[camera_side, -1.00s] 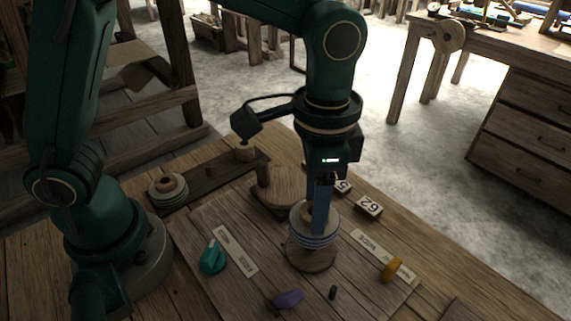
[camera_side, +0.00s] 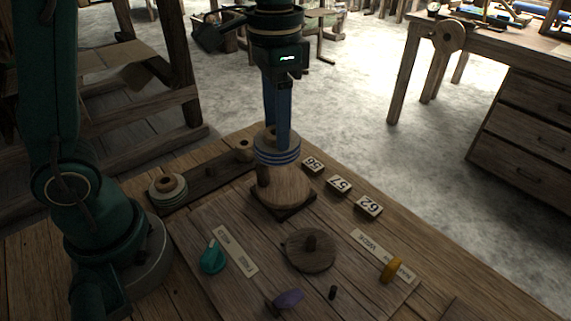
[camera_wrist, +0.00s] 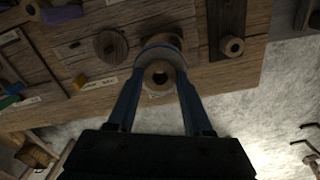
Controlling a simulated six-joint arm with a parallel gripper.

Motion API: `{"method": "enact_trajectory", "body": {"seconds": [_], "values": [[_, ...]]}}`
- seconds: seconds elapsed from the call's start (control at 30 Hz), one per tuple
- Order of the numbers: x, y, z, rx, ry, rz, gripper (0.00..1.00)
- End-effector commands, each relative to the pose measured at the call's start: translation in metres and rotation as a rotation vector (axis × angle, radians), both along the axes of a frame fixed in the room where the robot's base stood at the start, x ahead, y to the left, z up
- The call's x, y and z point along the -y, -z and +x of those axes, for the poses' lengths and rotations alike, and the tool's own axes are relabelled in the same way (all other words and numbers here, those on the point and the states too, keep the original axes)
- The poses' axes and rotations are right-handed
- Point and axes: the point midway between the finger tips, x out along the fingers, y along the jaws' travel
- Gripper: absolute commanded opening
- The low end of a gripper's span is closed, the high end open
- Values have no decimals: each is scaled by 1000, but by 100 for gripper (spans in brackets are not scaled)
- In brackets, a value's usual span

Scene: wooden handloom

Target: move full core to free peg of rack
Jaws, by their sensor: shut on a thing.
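My gripper (camera_side: 277,138) is shut on the full core (camera_side: 277,152), a pale wooden tube wound with blue and white thread. It holds the core upright in the air; in the side view it overlaps the top of a round wooden block. The core also shows between the fingers in the wrist view (camera_wrist: 159,77). The rack (camera_side: 225,176) is a dark board at the back left. A core with green-white thread (camera_side: 168,189) sits at its near end and a bare wooden core (camera_side: 244,150) at its far end. A free peg (camera_side: 209,171) stands between them.
The round wooden block (camera_side: 284,190) stands on a dark square base. A wooden disc with a bare upright peg (camera_side: 310,251) is in front. Number tiles (camera_side: 339,185) lie to the right.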

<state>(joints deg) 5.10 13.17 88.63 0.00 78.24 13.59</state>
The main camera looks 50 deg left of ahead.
Motion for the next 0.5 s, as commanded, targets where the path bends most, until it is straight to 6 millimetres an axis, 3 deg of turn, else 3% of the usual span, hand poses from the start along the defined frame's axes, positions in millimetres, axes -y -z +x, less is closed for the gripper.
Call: {"method": "enact_trajectory", "body": {"seconds": [0.03,0.2,0.5], "values": [[-20,0,-1,0,-60,0,15],[-73,0,-11,1,-219,0,15],[-139,2,-45,0,-448,0,15]]}}
